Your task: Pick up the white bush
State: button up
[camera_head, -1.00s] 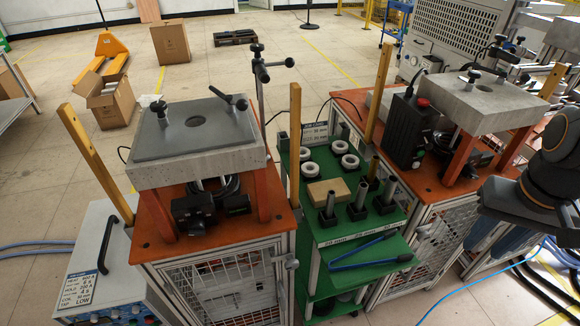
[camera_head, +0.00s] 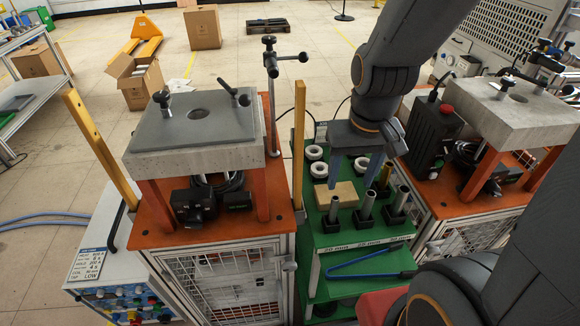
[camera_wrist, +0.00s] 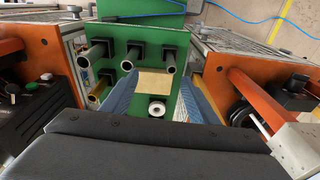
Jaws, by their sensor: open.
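Several white ring-shaped bushes stand on the green cart's top (camera_head: 325,236). Two show at its left side in the head view, a far bush (camera_head: 314,152) and a nearer bush (camera_head: 319,169). Another white bush (camera_head: 361,164) shows partly between my fingers there. One bush shows in the wrist view (camera_wrist: 156,109), between the blue fingers and near the wrist's dark body. My gripper (camera_head: 354,178) is open and empty, pointing down over the cart. The gripper also shows in the wrist view (camera_wrist: 159,82). Other bushes may be hidden behind it.
A tan block (camera_head: 332,194) lies beside the bushes. Upright grey metal tubes (camera_head: 367,204) in black holders stand close to my gripper. Heater stations with stone tops flank the cart, one left (camera_head: 195,134) and one right (camera_head: 500,108). A yellow post (camera_head: 299,150) rises at the cart's left edge.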

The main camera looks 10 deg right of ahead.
jog(key=shift+o, duration=0.8)
jog(key=w+m, duration=1.2)
jog(key=w, duration=0.2)
jog(key=shift+a+f+m, duration=0.15)
jog(key=shift+a+m, duration=0.05)
jog(key=shift+m, duration=0.1)
jog(key=m+g+b, duration=0.1)
jog(key=m+b, duration=0.1)
jog(key=m, duration=0.7)
send_near(318, 163)
jog(key=s+a+f, duration=0.1)
jog(key=s, duration=0.1)
jog(key=shift+w+d+f+p, duration=0.15)
jog(key=shift+f+p, duration=0.5)
jog(key=shift+f, duration=1.15)
jog(key=shift+w+d+f+p, duration=0.15)
jog(key=shift+f+p, duration=0.5)
jog(key=shift+f, duration=1.15)
jog(key=shift+s, duration=0.1)
jog(key=shift+c, duration=0.5)
jog(key=c, duration=1.2)
jog(key=shift+r, duration=0.15)
